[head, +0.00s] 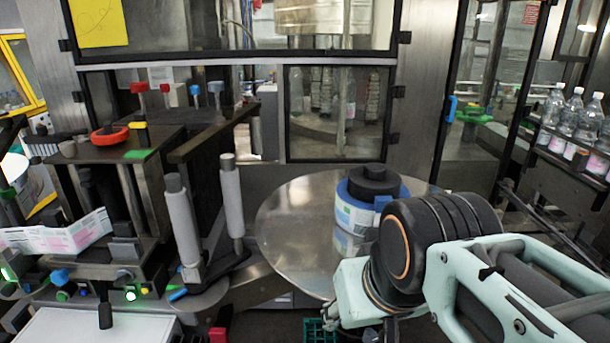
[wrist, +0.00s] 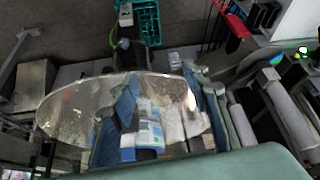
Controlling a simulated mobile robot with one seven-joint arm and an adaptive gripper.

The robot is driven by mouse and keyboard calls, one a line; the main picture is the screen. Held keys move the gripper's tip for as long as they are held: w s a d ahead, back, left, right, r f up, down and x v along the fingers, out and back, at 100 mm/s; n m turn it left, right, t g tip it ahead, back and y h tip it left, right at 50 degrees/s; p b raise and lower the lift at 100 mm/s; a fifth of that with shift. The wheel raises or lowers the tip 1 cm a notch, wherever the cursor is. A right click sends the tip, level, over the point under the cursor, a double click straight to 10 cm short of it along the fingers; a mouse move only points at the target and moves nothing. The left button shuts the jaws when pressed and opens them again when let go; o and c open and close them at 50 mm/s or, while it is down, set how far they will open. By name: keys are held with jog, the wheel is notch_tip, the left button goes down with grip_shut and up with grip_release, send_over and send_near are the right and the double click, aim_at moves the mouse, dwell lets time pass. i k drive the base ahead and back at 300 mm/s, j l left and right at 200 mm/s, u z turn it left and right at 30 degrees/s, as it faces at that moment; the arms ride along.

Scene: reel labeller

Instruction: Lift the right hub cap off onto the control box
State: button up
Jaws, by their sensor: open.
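The right hub cap (head: 374,180) is black and stepped. It sits on top of the blue-and-white label reel (head: 356,215), which stands on the round metal plate (head: 290,225) in the head view. The dark box on the left, with a red ring and a green pad on top, looks like the control box (head: 125,152). My gripper (wrist: 162,105) is open in the wrist view, with its two blue-grey fingers apart. The reel (wrist: 146,130) shows between them, but contact cannot be told. The cap cannot be made out there. In the head view my arm hides the fingers.
Two grey rollers (head: 182,222) stand between the dark box and the plate. A red ring (head: 109,135) and a green pad (head: 139,154) occupy part of the box top. Bottles (head: 568,112) stand at the right. A green crate (wrist: 138,20) lies below the plate.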

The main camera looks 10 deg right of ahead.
aim_at(364, 183)
jog(key=i+j+z, duration=0.1)
jog(key=i+z, duration=0.15)
jog(key=z, duration=0.2)
jog(key=i+j+z, duration=0.15)
jog(key=z, duration=0.3)
jog(key=i+j, duration=0.05)
jog(key=i, duration=0.05)
